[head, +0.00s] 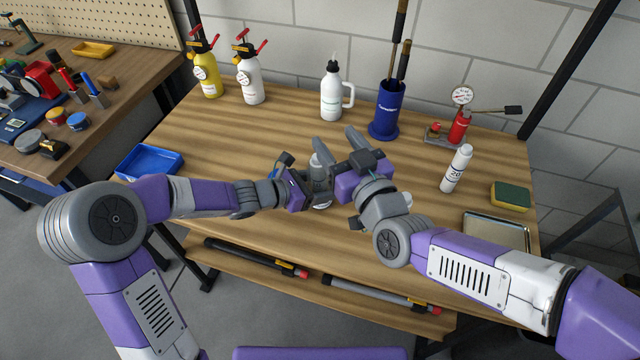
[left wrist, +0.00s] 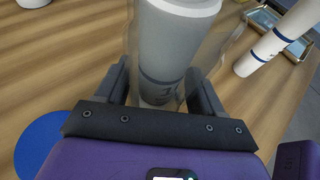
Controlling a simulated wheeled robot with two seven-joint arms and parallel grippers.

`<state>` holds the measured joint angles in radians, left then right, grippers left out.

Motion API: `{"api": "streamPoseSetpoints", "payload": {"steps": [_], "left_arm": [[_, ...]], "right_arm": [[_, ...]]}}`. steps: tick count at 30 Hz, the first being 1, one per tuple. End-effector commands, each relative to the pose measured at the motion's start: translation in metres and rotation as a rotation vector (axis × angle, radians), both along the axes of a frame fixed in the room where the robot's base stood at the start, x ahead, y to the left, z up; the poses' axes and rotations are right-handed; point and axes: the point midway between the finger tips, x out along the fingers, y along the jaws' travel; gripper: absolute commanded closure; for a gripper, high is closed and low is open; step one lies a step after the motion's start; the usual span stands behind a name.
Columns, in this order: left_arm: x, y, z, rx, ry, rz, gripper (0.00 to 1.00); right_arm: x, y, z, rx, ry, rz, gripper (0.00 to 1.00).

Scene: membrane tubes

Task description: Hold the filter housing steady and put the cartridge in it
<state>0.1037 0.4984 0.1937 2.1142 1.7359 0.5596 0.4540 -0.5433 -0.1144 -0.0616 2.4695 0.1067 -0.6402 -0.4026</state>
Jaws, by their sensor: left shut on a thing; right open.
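The filter housing (head: 318,172), a grey cylinder, stands upright near the middle of the table. My left gripper (head: 308,184) is shut on it from the left. In the left wrist view the housing (left wrist: 170,50) sits between the fingers, with dark blue bands and a faint clear outline beside it. My right gripper (head: 341,142) is open and empty, just right of the housing and partly hiding it. A white cartridge (head: 456,168) with dark blue bands and the mark "20" stands apart to the right. It also shows in the left wrist view (left wrist: 272,48).
A blue tool holder (head: 387,110), a white jug (head: 333,98) and a red gauge pump (head: 459,127) stand behind. A sponge (head: 510,196) and metal tray (head: 467,214) lie right. A blue tray (head: 122,166) is at left. The table front is mostly clear.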

Motion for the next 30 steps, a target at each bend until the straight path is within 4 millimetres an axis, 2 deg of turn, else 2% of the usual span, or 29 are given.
{"api": "streamPoseSetpoints", "payload": {"steps": [1,2,7,15,19,30], "left_arm": [[0.000,0.000,0.000,-0.001,-0.001,0.000,0.73],[0.000,0.000,0.000,-0.001,-0.001,0.000,0.28],[0.000,0.000,0.000,-0.001,-0.001,0.000,0.03],[0.000,0.000,0.000,0.000,0.000,0.000,0.03],[-0.004,0.007,0.004,0.000,-0.002,0.001,0.03],[-0.037,0.066,0.032,0.001,-0.003,0.005,0.03]], "right_arm": [[0.000,0.000,0.000,0.000,0.000,0.000,0.41],[0.000,0.000,0.000,0.000,0.000,0.000,0.41],[0.000,0.000,0.000,0.000,0.000,0.000,0.41],[0.000,0.000,0.000,0.000,0.000,0.000,0.41],[0.000,0.000,0.000,0.000,0.000,0.000,0.41],[0.000,0.000,0.000,0.000,0.000,0.000,0.41]]}}
